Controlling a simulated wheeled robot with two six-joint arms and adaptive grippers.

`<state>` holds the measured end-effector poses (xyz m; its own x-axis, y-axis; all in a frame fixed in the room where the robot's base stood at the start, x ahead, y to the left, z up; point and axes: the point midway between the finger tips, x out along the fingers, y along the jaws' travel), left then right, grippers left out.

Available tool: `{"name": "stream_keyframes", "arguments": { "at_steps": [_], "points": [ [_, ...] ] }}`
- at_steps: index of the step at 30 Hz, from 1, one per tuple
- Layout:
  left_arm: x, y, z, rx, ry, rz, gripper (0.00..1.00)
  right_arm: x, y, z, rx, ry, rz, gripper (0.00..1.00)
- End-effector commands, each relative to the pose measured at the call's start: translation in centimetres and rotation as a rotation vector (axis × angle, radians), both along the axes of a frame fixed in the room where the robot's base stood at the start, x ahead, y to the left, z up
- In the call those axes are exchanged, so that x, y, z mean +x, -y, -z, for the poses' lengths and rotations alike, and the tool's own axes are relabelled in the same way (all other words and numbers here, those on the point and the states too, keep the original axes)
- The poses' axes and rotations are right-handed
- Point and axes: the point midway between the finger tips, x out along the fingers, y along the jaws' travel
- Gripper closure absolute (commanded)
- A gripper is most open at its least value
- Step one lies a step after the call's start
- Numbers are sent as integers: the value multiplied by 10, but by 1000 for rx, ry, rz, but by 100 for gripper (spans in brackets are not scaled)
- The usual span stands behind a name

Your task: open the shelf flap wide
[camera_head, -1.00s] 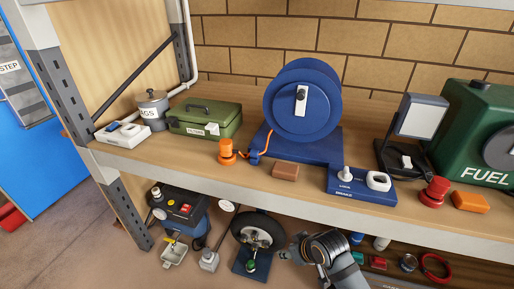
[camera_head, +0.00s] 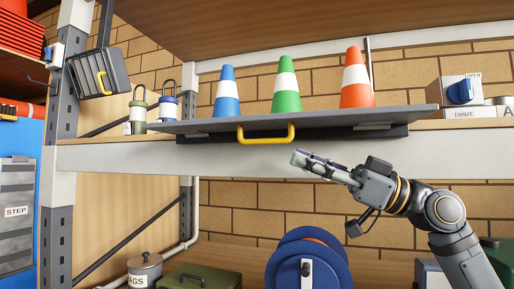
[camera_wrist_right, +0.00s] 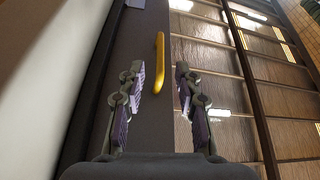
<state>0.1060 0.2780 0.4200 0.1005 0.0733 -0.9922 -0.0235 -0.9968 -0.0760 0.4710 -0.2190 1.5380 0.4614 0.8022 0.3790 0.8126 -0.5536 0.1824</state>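The shelf flap (camera_head: 350,121) is a dark grey panel at the front edge of the upper shelf, seen nearly edge-on; I cannot tell its exact angle. Its yellow bar handle (camera_head: 266,141) is at the front, left of middle. My right gripper (camera_head: 300,157) is just below and to the right of the handle, apart from it. In the right wrist view its fingers (camera_wrist_right: 159,100) are apart with nothing between them. The yellow handle (camera_wrist_right: 158,75) shows there ahead of the fingertips, in line with the gap, on the dark flap. My left gripper is out of view.
Blue (camera_head: 227,95), green (camera_head: 287,88) and orange (camera_head: 356,80) cones stand above the flap's edge; their bases' support is unclear. Lanterns (camera_head: 168,105) stand left. A box with a blue knob (camera_head: 460,92) is right. A pale shelf beam (camera_head: 130,158) runs below.

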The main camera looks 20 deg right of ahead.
Motion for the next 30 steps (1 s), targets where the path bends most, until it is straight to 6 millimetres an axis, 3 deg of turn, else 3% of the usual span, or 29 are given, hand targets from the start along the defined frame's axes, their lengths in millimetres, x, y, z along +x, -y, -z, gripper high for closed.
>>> {"name": "stream_keyframes", "arguments": {
  "at_steps": [9, 14, 21, 30],
  "points": [
    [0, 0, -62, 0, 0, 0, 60, 23, -43, -31, 4, -1, -8, 66],
    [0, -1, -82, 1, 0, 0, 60, 36, -66, -38, 3, -3, -6, 66],
    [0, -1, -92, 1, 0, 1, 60, 47, -82, -39, -1, -3, -3, 66],
    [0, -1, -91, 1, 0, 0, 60, 48, -84, -38, -2, -2, -1, 69]
  ]
}}
